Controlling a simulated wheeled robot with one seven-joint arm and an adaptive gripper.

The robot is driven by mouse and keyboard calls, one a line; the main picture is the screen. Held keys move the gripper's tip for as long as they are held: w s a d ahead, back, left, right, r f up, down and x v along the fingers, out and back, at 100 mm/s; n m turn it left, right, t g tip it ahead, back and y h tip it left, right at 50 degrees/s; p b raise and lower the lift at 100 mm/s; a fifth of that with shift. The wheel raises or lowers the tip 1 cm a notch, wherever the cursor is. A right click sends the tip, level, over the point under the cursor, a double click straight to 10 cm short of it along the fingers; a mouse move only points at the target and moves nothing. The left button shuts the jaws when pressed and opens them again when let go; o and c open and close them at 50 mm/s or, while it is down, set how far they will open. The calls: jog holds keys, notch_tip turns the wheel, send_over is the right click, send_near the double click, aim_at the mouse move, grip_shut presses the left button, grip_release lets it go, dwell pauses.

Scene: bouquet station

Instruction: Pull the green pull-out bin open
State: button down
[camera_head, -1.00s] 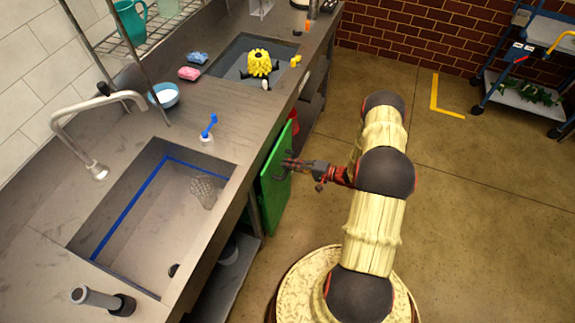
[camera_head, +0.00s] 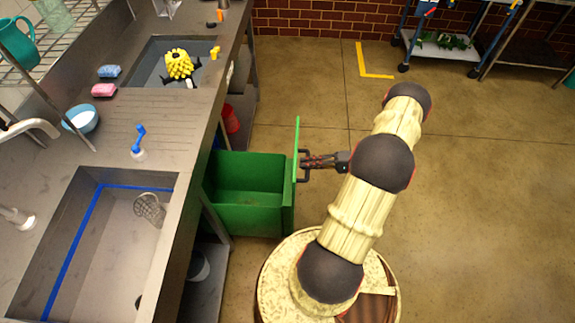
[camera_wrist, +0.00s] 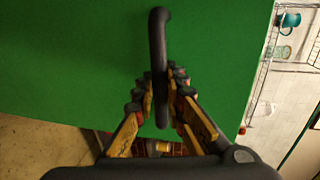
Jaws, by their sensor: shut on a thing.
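The green pull-out bin (camera_head: 248,178) stands out from under the counter in the head view, its open top and empty-looking inside visible. Its upright green front panel (camera_head: 296,165) faces my arm and carries a dark bar handle (camera_head: 303,166). My gripper (camera_head: 308,162) is at this handle. In the wrist view the green panel (camera_wrist: 70,60) fills most of the picture, and the dark handle (camera_wrist: 159,35) runs between the fingers of my gripper (camera_wrist: 160,88), which are shut on it.
The counter (camera_head: 170,118) with a sink (camera_head: 95,245) lies left of the bin. A red container (camera_head: 230,119) stands under the counter behind the bin. Open floor (camera_head: 480,200) lies to the right. A blue-framed cart (camera_head: 440,45) stands at the back.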

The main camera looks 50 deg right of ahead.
jog(key=shift+f+b+v, duration=0.15)
jog(key=shift+f+v, duration=0.05)
jog(key=shift+v, duration=0.75)
jog(key=shift+f+b+v, duration=0.15)
jog(key=shift+f+v, duration=0.05)
jog(key=shift+v, duration=0.75)
jog(key=shift+s, duration=0.1)
jog(key=c, duration=1.9)
grip_release()
jog(key=shift+d, duration=0.1)
jog(key=v, duration=1.2)
jog(key=shift+f, duration=0.1)
